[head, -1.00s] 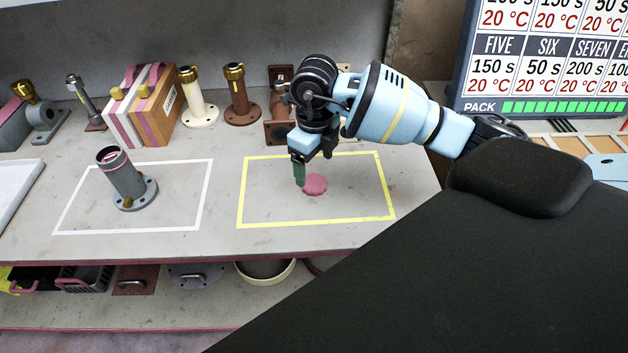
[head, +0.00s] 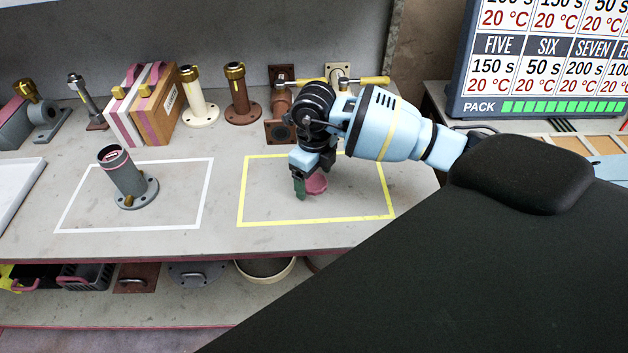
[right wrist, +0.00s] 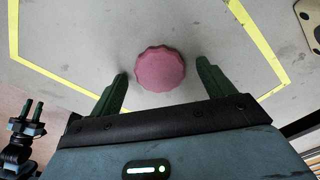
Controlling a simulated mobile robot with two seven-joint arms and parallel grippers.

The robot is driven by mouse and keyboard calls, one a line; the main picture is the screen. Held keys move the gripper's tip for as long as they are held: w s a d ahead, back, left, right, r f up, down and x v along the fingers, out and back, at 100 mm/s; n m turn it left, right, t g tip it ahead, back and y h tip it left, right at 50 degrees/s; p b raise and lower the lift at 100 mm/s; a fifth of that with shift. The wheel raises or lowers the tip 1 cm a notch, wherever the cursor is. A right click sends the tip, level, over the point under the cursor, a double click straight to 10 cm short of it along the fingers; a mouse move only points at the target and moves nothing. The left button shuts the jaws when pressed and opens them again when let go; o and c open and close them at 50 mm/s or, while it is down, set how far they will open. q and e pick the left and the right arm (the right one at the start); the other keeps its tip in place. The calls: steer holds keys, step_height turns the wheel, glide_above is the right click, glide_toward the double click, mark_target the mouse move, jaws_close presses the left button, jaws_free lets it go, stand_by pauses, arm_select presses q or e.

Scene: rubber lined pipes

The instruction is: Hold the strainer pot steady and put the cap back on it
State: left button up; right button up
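The strainer pot (head: 128,180), a grey cylinder on a round flange with a pink ring at its open top, stands inside the white outline. The pink scalloped cap (head: 317,184) lies flat inside the yellow outline; it also shows in the right wrist view (right wrist: 160,70). My right gripper (head: 304,190) is low over the table at the cap, with its green fingers open. In the right wrist view the fingers stand apart on either side of the cap's near part, not touching it. My left gripper (right wrist: 34,105) shows at the left of that view, fingers apart and empty, away from the pot.
Along the back stand a striped box (head: 148,105), a cream pipe (head: 198,100), a brown pipe (head: 240,98) and other fittings. A white tray (head: 18,195) is at the left edge. A lower shelf (head: 140,312) holds several parts. The table between the outlines is clear.

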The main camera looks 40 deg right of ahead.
mark_target(314, 181)
steer(key=c, duration=1.1)
steer(key=shift+o, duration=0.2)
steer(key=shift+r, duration=0.1)
steer(key=shift+r, duration=0.55)
step_height(314, 181, up, 2)
steer(key=shift+r, duration=0.15)
steer(key=s+a, duration=0.1)
steer(key=a, duration=0.4)
steer(key=s+a+r, duration=0.1)
steer(key=s+a, duration=0.1)
steer(key=a, duration=0.2)
steer(key=s+a+b, duration=0.1)
steer(key=a, duration=0.4)
steer(key=shift+s+a+r, duration=0.15)
steer(key=shift+s+a, duration=0.1)
steer(key=shift+a, duration=0.05)
arm_select(q)
steer(key=shift+s+f, duration=0.5)
steer(key=shift+f, duration=0.3)
arm_select(e)
steer(key=shift+s+a, duration=0.1)
steer(key=shift+a, duration=0.25)
